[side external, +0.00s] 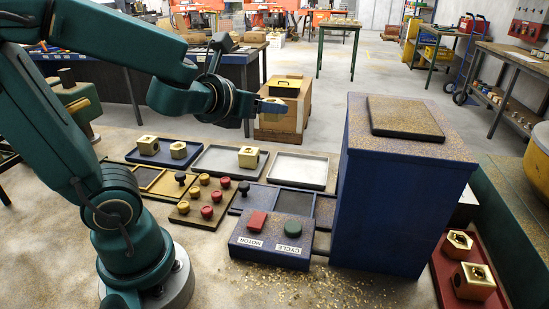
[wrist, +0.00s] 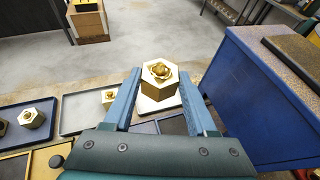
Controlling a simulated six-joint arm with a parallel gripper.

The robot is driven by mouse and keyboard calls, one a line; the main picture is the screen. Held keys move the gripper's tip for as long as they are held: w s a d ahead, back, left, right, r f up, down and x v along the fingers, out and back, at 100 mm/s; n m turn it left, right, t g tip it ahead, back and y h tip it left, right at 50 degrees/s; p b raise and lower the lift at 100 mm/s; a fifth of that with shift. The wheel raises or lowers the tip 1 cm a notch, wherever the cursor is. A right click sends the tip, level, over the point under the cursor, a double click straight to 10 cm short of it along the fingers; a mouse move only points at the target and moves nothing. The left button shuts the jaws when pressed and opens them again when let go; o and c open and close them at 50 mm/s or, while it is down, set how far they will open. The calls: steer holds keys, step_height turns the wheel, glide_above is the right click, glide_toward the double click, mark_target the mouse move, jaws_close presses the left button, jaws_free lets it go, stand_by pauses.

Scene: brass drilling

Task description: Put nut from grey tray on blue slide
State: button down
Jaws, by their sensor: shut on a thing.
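My gripper (side external: 270,104) is held high above the trays in the side view. In the wrist view its two blue fingers (wrist: 163,92) are shut on a brass hexagonal nut (wrist: 160,85), with its bore facing the camera. In the side view the held nut is mostly hidden by the fingers. The grey tray (side external: 215,166) lies below, with another brass nut (side external: 248,157) standing in it; that nut also shows in the wrist view (wrist: 108,97). The blue slide (side external: 294,203) lies before the blue machine, with a flat grey top and nothing seen on it.
A blue tray (side external: 163,161) holds two brass nuts. A pale tray (side external: 298,171) is empty. The tall blue machine (side external: 400,190) stands right of the slide. A button box (side external: 271,241), a board of knobs (side external: 199,204) and a red tray (side external: 446,271) with two nuts are nearby.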

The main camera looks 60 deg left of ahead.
steer(key=d+m+t+h, duration=0.1)
steer(key=d+m+h, duration=0.4)
steer(key=d, duration=0.4)
steer(key=shift+s+f+h, duration=0.15)
steer(key=shift+s+h, duration=0.1)
steer(key=shift+h, duration=0.15)
steer(key=shift+a, duration=0.1)
